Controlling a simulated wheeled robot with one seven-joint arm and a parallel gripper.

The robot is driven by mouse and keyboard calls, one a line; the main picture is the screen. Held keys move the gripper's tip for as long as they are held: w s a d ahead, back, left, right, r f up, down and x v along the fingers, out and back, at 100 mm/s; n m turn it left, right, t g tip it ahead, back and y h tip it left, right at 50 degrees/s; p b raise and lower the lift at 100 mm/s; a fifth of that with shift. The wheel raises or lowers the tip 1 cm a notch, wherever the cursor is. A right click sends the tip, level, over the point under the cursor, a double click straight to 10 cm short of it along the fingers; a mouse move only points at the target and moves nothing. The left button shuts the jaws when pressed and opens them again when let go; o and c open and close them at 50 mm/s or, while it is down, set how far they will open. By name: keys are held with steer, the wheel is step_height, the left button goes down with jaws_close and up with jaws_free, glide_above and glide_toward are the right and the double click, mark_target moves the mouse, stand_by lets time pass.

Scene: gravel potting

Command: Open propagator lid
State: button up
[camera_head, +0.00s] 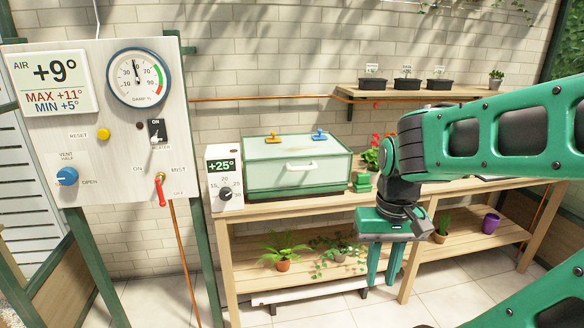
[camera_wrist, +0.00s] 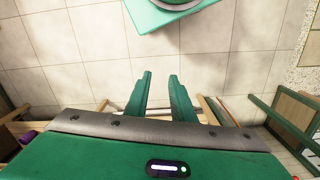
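The propagator (camera_head: 291,186) is a pale green box on the wooden bench, and its lid (camera_head: 290,158) is down. A white bar handle (camera_head: 302,166) sits on the lid's front face. An orange vent knob (camera_head: 274,138) and a blue vent knob (camera_head: 320,134) are on top. My gripper (camera_head: 380,279) hangs in front of the bench, right of and below the propagator, with its fingers pointing down. In the wrist view its two fingers (camera_wrist: 160,84) are apart with only floor between them.
A white thermostat box (camera_head: 224,178) showing +25° stands left of the propagator. Small green pots (camera_head: 361,183) and a red-flowered plant (camera_head: 371,156) stand to its right. Potted plants (camera_head: 283,265) fill the lower shelf. A control panel (camera_head: 125,120) stands at the left.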

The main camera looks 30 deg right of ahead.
steer(key=shift+w+d, duration=0.2)
steer(key=shift+w, duration=0.1)
